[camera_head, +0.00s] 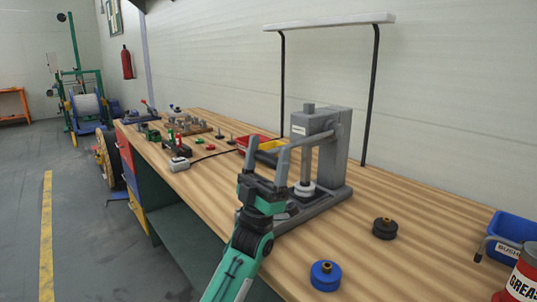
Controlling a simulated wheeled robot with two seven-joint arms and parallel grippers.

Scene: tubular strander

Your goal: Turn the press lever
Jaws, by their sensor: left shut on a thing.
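The grey arbor press (334,158) stands on the wooden bench, with a vertical ram above its base. Its press lever (318,137) runs from the pivot on the right side of the head toward the left, sloping slightly down. My left gripper (267,150) comes up from below in front of the press. It is shut on the lever's outer end, at the left of the press; the fingers partly hide that end. A white and dark round part (305,187) sits under the ram. My right gripper is not in view.
A blue spool-like part (325,275) and a black one (384,228) lie on the bench at the front right. A blue bin (513,229) and a grease can (523,280) stand at the right edge. A lamp frame (373,95) rises behind.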

